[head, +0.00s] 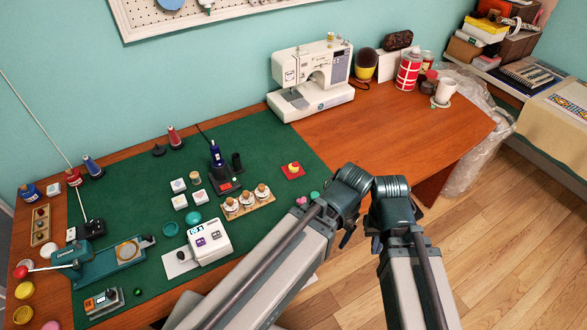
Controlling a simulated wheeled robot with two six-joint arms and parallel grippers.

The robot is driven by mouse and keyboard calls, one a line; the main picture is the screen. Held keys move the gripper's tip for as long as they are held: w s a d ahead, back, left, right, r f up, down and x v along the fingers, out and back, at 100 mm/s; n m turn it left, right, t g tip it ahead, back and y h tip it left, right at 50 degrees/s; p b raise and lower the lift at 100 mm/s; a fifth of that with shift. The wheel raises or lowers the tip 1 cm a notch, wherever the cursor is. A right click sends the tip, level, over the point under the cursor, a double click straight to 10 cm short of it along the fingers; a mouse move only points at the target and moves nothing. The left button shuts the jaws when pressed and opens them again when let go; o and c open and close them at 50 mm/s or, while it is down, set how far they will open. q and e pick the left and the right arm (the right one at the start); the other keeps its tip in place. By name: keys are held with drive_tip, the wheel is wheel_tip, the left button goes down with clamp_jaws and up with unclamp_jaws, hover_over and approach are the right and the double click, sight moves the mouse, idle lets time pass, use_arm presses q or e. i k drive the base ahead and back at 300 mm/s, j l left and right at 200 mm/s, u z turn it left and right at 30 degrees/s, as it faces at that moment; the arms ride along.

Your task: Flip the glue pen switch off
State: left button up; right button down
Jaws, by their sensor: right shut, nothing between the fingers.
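The glue pen is most likely the upright blue pen (217,155) in a dark stand (224,182) on the green mat, left of centre. Its base has a red and black part at the front, but the switch is too small to read. My right arm comes up from the bottom right. The right gripper (346,238) is shut and empty, partly hidden by arm links, well to the right of the pen and apart from it. My left gripper cannot be made out.
A white switch box (210,242) and a wooden rack with several jars (247,200) stand near the pen. A sewing machine (311,78) is behind. A teal device (110,262) is at the left. The table's right half (385,130) is mostly clear.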

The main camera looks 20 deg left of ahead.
sight(226, 186)
drive_tip(key=u, duration=1.3)
drive_tip(key=i+l+u, duration=0.3)
drive_tip(key=l, duration=0.2)
drive_tip(key=i+j, duration=0.1)
drive_tip(key=j, duration=0.8)
drive_tip(key=i, duration=0.05)
